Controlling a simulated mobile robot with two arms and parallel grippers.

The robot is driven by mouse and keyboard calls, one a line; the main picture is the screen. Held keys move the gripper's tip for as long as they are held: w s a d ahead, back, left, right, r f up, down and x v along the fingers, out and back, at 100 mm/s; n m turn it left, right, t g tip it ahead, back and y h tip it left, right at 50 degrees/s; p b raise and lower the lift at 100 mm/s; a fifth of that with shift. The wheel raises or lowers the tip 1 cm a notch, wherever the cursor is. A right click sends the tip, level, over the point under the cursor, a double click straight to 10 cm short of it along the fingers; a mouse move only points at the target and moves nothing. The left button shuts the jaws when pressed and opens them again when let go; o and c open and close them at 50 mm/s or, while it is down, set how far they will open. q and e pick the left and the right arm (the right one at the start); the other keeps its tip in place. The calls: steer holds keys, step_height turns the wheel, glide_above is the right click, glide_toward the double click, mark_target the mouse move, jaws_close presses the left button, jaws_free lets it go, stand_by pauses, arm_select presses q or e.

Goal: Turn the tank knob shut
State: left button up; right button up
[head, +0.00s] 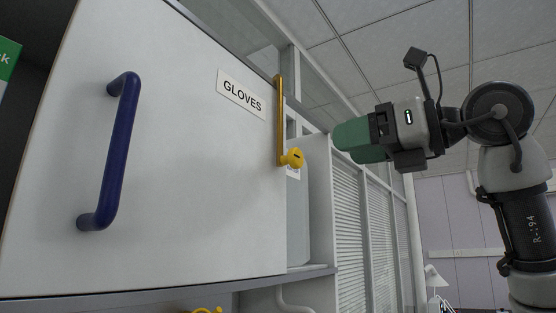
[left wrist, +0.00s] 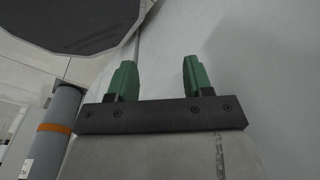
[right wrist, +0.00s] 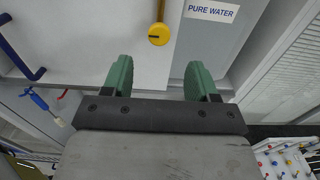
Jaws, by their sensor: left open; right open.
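A round yellow knob (head: 293,158) with a dark slot sits at the lower end of a yellow upright bar, at the right edge of a white cabinet door. In the right wrist view the knob (right wrist: 159,34) is beyond the fingertips, between their lines. A grey tank surface (right wrist: 207,42) with a PURE WATER label is right of it. My right gripper (head: 348,141) is open, empty, to the right of the knob and apart from it in the picture. My left gripper (left wrist: 158,75) is open and empty, facing a pale surface; it is out of the head view.
The white GLOVES door (head: 180,150) has a blue handle (head: 112,150). A shelf edge (head: 200,283) runs below it. Louvred panels (head: 365,225) stand behind to the right. In the right wrist view a board with coloured knobs (right wrist: 287,160) is at lower right.

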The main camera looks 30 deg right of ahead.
mark_target(299, 156)
steer(key=p+x, duration=0.3)
steer(key=x, duration=0.3)
steer(key=shift+w+a+r, duration=0.15)
steer(key=shift+w+a, duration=0.05)
steer(key=shift+w, duration=0.05)
steer(key=p+x, duration=0.1)
steer(key=x, duration=0.1)
steer(key=shift+w+a, duration=0.2)
steer(key=shift+w, duration=0.15)
steer(key=c, duration=0.9)
arm_select(q)
steer(key=s+r, duration=0.1)
steer(key=r, duration=0.1)
steer(key=s+d+r, duration=0.1)
steer(key=r, duration=0.1)
steer(key=shift+s+d, duration=0.15)
steer(key=shift+s, duration=0.25)
arm_select(e)
steer(key=shift+f, duration=0.2)
